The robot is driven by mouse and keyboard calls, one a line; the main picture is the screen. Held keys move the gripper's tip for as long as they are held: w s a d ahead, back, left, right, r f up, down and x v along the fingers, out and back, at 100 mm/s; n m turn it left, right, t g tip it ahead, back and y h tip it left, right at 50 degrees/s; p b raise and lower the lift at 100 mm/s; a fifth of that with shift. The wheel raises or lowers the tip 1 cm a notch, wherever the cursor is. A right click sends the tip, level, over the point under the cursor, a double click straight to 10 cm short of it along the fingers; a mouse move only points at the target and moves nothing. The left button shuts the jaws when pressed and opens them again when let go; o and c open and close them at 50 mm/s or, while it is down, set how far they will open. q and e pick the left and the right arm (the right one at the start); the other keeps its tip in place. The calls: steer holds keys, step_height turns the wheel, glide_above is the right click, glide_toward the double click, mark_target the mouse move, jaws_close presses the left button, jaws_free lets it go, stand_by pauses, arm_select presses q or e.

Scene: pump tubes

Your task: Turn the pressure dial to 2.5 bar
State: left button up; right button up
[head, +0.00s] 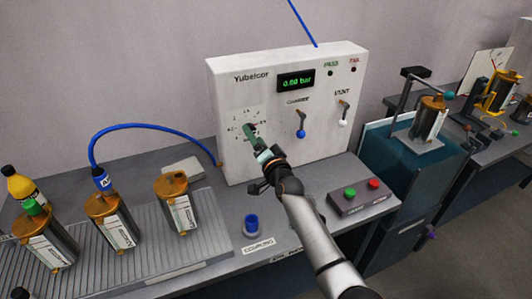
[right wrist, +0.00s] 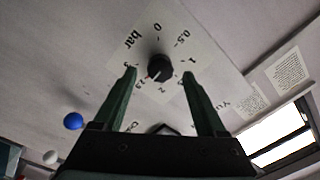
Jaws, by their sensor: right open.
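The pressure dial is a black round knob (right wrist: 160,68) on a white scale plate marked in bar, in the right wrist view. A small red mark on its rim appears to point toward the 2.5 label. My right gripper (right wrist: 159,72) is open, with one finger on each side of the knob in the picture and visible gaps between. In the head view the right gripper (head: 252,131) is at the scale plate (head: 242,117) and hides the knob. The green display (head: 296,82) reads about 0.00 bar; its digits are blurry. My left gripper is out of view.
The white panel (head: 225,80) also carries a blue-tipped lever (head: 301,124) and a white-tipped lever (head: 343,112), right of the dial. Canisters stand left, one with a blue hose (head: 150,129).

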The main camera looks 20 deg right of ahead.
steer(key=s, duration=1.1)
steer(key=shift+d, duration=0.3)
steer(key=shift+f, duration=0.1)
